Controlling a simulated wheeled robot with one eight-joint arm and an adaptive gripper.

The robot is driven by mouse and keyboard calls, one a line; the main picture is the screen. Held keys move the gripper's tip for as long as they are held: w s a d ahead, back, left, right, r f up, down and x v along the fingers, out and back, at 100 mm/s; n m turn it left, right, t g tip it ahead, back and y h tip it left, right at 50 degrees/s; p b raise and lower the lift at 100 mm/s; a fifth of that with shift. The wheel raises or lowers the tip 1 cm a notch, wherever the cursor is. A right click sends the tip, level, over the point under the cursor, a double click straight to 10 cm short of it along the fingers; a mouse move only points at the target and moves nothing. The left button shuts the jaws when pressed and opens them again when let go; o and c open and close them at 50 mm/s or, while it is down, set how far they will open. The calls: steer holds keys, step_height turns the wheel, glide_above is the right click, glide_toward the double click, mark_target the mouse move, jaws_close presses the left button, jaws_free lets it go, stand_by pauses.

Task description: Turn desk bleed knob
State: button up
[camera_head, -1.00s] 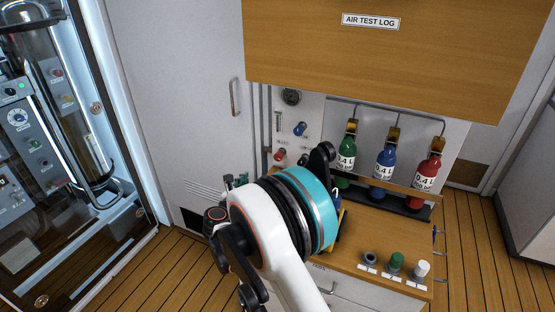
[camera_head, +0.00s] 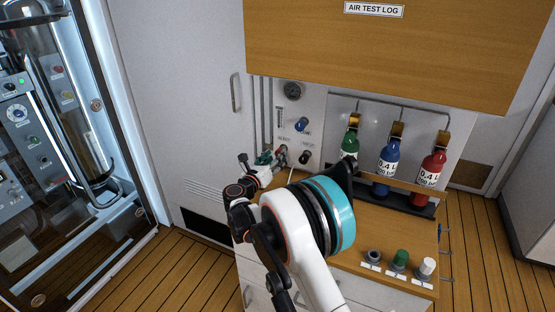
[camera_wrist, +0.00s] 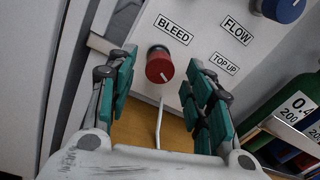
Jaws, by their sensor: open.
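The bleed knob (camera_wrist: 159,66) is a red round knob with a pale pointer line, on a white panel under the BLEED label (camera_wrist: 174,29). In the head view the red knob (camera_head: 283,150) is mostly hidden behind my gripper. My gripper (camera_wrist: 160,78) is open, with teal-padded fingers left and right of the knob in the wrist view. No contact with the knob shows, and the depth gap is hard to judge. In the head view my gripper (camera_head: 264,163) is at the lower left of the panel.
A blue FLOW knob (camera_head: 301,124) and a dark knob (camera_head: 305,157) are close by on the panel. Green (camera_head: 350,145), blue (camera_head: 389,160) and red (camera_head: 430,168) bottles stand to the right. A wooden AIR TEST LOG cabinet (camera_head: 400,50) overhangs. Desk-top knobs (camera_head: 399,260) are at front right.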

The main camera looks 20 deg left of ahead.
steer(key=shift+w+d, duration=0.15)
steer(key=shift+w, duration=1.1)
steer(key=c, duration=1)
steer(key=shift+c, duration=0.2)
